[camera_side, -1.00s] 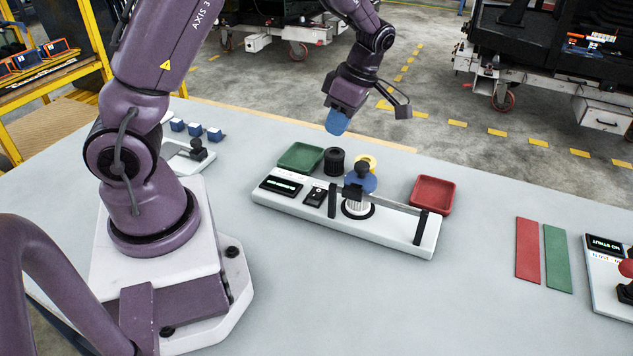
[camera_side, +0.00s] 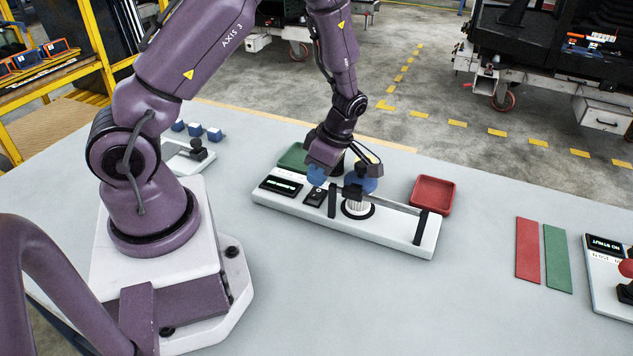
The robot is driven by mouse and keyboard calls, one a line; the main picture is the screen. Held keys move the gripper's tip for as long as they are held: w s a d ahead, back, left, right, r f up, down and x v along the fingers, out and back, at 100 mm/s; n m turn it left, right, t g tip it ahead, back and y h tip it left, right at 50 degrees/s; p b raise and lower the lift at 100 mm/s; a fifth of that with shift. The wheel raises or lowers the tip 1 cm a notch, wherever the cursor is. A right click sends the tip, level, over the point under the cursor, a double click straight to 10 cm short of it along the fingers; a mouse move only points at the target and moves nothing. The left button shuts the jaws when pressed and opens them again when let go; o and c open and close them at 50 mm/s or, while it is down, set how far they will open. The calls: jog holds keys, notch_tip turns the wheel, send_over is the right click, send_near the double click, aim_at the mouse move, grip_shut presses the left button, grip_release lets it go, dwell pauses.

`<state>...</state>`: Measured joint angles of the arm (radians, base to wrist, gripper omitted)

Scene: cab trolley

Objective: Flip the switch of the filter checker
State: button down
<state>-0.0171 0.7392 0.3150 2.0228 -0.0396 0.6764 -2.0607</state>
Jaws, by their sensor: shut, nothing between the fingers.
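The filter checker is a long white base (camera_side: 385,239) on the grey table. It carries a dark display (camera_side: 281,186) at its left end and a small black rocker switch (camera_side: 315,197) beside the display. A white pleated filter (camera_side: 354,208) stands in a black ring near the middle, under a blue disc (camera_side: 362,185) and a metal bar. My gripper (camera_side: 317,178) is shut and empty, with its blue fingertip just above the far edge of the switch. I cannot tell whether it touches the switch. My gripper hides part of the area behind the checker.
A green tray (camera_side: 294,157), partly hidden by my gripper, and a red tray (camera_side: 433,195) stand behind the checker. Black posts (camera_side: 420,228) hold the metal bar. Red (camera_side: 527,250) and green (camera_side: 557,258) strips lie to the right. The table in front is clear.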

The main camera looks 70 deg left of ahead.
aim_at(313, 197)
jog(key=shift+s+d+f, duration=0.15)
jog(key=shift+f, duration=0.3)
jog(key=shift+s+d+f, duration=0.1)
jog(key=shift+d+f, duration=0.05)
jog(key=shift+f, duration=0.25)
jog(key=shift+s+d+f+t+y, duration=0.2)
jog(key=shift+d+f+t+y, duration=0.05)
jog(key=shift+f+t+y, duration=0.05)
jog(key=shift+s+d+f+t+y, duration=0.1)
jog(key=shift+f+t+y, duration=0.1)
jog(key=shift+t+y, duration=0.1)
